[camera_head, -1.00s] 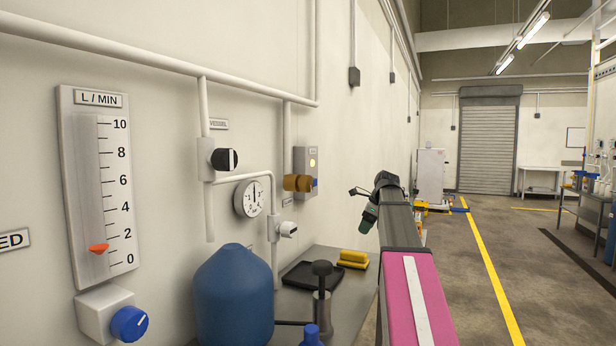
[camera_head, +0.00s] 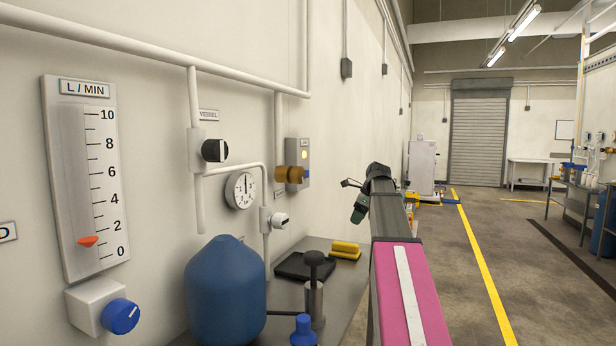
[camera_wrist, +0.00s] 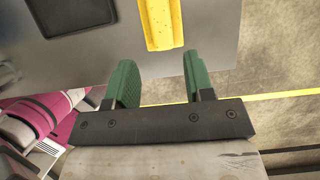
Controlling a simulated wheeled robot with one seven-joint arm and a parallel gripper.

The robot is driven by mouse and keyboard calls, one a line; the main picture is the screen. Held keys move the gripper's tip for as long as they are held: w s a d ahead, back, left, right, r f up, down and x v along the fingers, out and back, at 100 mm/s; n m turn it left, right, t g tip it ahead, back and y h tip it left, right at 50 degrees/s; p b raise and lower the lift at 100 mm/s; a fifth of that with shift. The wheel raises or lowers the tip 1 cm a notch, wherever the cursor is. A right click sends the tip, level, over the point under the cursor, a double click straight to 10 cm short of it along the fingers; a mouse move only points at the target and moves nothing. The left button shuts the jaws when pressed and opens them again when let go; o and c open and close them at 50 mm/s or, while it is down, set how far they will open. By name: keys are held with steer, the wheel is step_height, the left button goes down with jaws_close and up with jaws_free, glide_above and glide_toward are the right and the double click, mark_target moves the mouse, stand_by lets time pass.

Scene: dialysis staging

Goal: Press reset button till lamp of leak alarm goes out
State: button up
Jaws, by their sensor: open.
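A small grey box (camera_head: 297,150) is fixed on the left wall, with a lit yellowish lamp (camera_head: 304,155) on its front. I take it for the leak alarm, but its label is too small to read. A blue part (camera_head: 306,174) shows low on its front. A brown-orange cylinder (camera_head: 290,174) hides some of the lower box, so I cannot tell whether the blue part is the reset button. My gripper (camera_head: 355,197) is to the right of the box in the head view, apart from it. In the wrist view my gripper (camera_wrist: 157,78) is open and empty, green fingers spread.
A grey bench below holds a yellow block (camera_head: 345,250), also in the wrist view (camera_wrist: 161,22), a black tray (camera_head: 300,267), a dark-knobbed metal post (camera_head: 314,300) and a blue tank (camera_head: 227,290). A gauge (camera_head: 240,190) and pipes line the wall.

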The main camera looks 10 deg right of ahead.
jaws_close()
stand_by(1.5)
